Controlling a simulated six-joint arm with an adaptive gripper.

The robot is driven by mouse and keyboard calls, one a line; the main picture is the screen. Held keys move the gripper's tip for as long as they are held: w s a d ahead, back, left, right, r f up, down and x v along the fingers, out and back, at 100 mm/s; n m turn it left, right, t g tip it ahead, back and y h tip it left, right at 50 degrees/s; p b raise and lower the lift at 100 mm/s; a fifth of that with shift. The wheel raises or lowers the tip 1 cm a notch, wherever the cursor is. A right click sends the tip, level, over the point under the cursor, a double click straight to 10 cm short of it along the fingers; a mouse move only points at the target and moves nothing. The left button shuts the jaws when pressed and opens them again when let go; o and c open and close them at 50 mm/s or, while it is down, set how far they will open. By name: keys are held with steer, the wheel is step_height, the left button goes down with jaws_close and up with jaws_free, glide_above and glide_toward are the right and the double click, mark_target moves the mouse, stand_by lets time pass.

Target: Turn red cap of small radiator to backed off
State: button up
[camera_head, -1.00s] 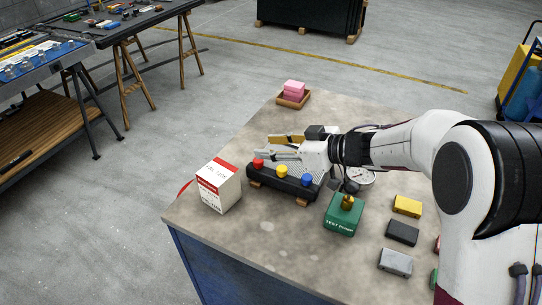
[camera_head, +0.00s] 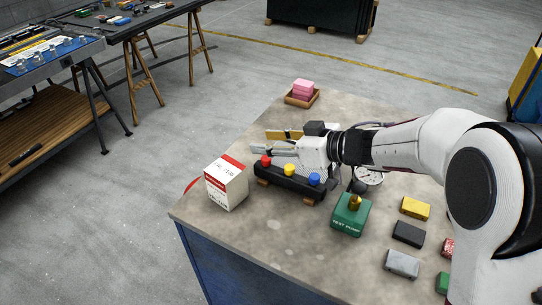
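The small radiator (camera_head: 290,184) is a long black body on wooden blocks on the bench. It has a red cap (camera_head: 266,161) at its left end, a yellow cap (camera_head: 289,170) in the middle and a blue cap (camera_head: 314,179) at its right end. My gripper (camera_head: 258,149) reaches in from the right, with its fingers pointing left, just above and behind the red cap in the picture. I cannot tell whether the fingers touch the cap or how far apart they are. The cap's turn position is too small to read.
A white and red box (camera_head: 227,184) stands close left of the radiator. A green test pump (camera_head: 350,214) and a gauge (camera_head: 369,176) stand to the right. Yellow (camera_head: 415,208), black (camera_head: 408,234) and grey (camera_head: 402,264) blocks lie farther right. A wooden tray (camera_head: 302,101) with pink blocks is behind.

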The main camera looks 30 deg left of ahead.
steer(key=s+m+t, duration=0.1)
steer(key=m+t+h, duration=0.2)
steer(key=m+t, duration=0.1)
steer(key=t, duration=0.1)
glide_toward(268, 159)
steer(key=shift+a, duration=0.6)
steer(key=shift+w+f, duration=0.15)
steer(key=shift+f, duration=0.2)
steer(key=shift+a, duration=0.1)
steer(key=shift+x, duration=3.85)
steer(key=shift+w, duration=0.1)
jaws_close()
